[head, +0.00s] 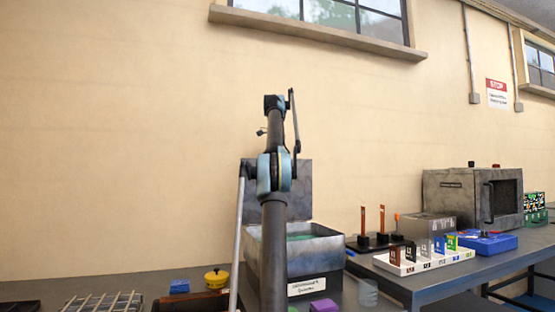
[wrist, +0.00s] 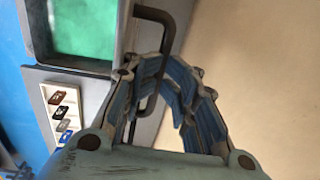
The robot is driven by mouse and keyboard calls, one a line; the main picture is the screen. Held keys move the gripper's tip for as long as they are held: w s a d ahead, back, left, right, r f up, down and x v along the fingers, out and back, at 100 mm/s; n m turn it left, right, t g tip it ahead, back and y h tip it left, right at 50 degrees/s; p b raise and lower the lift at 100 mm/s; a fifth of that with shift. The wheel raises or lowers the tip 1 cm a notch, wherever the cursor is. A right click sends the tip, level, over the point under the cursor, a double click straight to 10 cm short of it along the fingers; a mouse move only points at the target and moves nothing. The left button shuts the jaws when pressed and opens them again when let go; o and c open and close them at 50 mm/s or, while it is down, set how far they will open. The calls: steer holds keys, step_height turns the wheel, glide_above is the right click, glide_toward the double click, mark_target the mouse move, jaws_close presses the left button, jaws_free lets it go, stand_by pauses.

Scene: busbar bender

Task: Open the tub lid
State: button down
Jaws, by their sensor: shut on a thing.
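The tub (head: 300,255) is a grey open-topped box on the bench with a label on its front; green shows inside it. Its grey lid (head: 292,188) stands raised, roughly upright, behind the opening, partly hidden by my arm. In the wrist view the green inside (wrist: 86,28) shows at upper left. A dark bar handle (wrist: 168,28) runs beside the grey edge and passes between my fingers. My gripper (wrist: 162,82) is shut on this handle. In the head view my gripper cannot be made out clearly behind my arm.
A white rack with coloured tags (head: 425,262) stands right of the tub, and shows in the wrist view (wrist: 62,112). A grey oven-like box (head: 460,195) stands farther right. A yellow pot (head: 217,279) and purple block (head: 323,305) lie near the tub.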

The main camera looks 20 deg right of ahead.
steer(key=c, duration=1.7)
jaws_free()
steer(key=shift+w+a+f, duration=0.2)
steer(key=shift+w+f, duration=0.35)
steer(key=shift+w, duration=0.05)
steer(key=o, duration=1)
steer(key=shift+w+f, duration=0.35)
steer(key=shift+w, duration=0.2)
steer(key=shift+o, duration=0.9)
steer(key=shift+w+f, duration=0.25)
steer(key=shift+w, duration=0.15)
steer(key=shift+c, duration=0.2)
